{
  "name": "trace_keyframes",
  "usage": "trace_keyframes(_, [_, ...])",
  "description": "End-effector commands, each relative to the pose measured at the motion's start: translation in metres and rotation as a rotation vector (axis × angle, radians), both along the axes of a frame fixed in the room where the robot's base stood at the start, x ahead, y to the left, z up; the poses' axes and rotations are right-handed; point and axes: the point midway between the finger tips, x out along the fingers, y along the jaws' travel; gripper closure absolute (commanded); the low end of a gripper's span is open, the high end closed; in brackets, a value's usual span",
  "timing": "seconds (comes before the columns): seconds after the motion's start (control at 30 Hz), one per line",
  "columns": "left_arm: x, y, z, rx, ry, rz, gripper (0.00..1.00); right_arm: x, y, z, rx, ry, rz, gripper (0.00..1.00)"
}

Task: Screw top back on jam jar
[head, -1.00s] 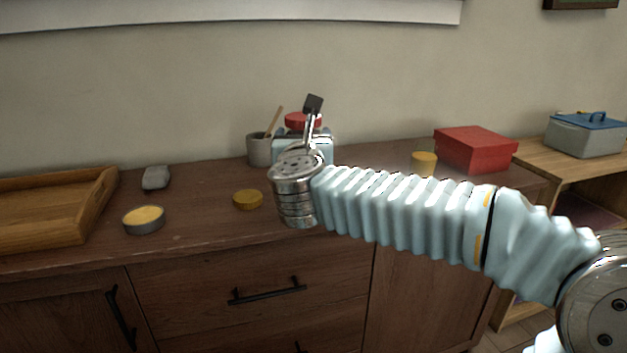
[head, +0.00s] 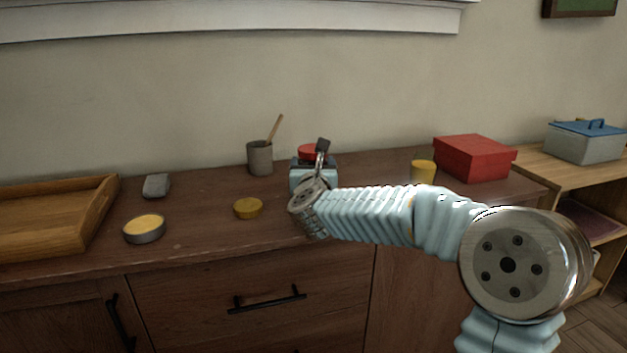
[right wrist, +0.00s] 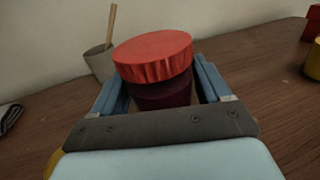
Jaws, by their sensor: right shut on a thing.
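My right gripper (head: 321,160) is over the dresser top, right of the grey cup. It is shut on a dark jam jar (right wrist: 162,95), with one finger on each side. A red ribbed top (right wrist: 153,55) sits on the jar, and looks slightly tilted in the right wrist view. In the head view the red top (head: 308,151) shows behind the gripper, while the jar body is mostly hidden. I cannot tell whether the jar touches the dresser or whether the top is screwed on. My left gripper is not in view.
The cup (head: 260,158) with a wooden stick stands near the wall. A yellow disc (head: 248,208), a round tin (head: 145,230), a grey stone-like object (head: 157,186) and a wooden tray (head: 98,215) lie left. A yellow cylinder (head: 423,172) and red box (head: 474,157) stand right.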

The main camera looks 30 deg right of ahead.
Motion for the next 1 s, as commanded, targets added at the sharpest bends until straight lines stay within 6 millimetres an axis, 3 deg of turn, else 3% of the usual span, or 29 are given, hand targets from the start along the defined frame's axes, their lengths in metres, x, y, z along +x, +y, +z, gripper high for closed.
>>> trace_keyframes(0.3, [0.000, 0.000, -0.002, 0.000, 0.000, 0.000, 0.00, 0.005, -0.005, -0.037, -0.002, 0.001, -0.001, 1.00])
trace_keyframes(0.73, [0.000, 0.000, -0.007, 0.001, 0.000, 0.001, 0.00, 0.005, -0.005, -0.042, -0.001, -0.002, -0.001, 1.00])
trace_keyframes(0.77, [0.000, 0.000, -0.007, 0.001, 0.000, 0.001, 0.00, 0.005, -0.005, -0.042, 0.000, 0.001, -0.001, 0.22])
trace_keyframes(0.9, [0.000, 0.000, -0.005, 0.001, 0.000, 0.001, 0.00, 0.005, -0.005, -0.041, 0.000, 0.001, 0.000, 0.01])
trace_keyframes(1.0, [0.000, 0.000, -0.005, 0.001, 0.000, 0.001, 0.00, 0.005, -0.005, -0.041, 0.000, 0.001, -0.001, 0.00])
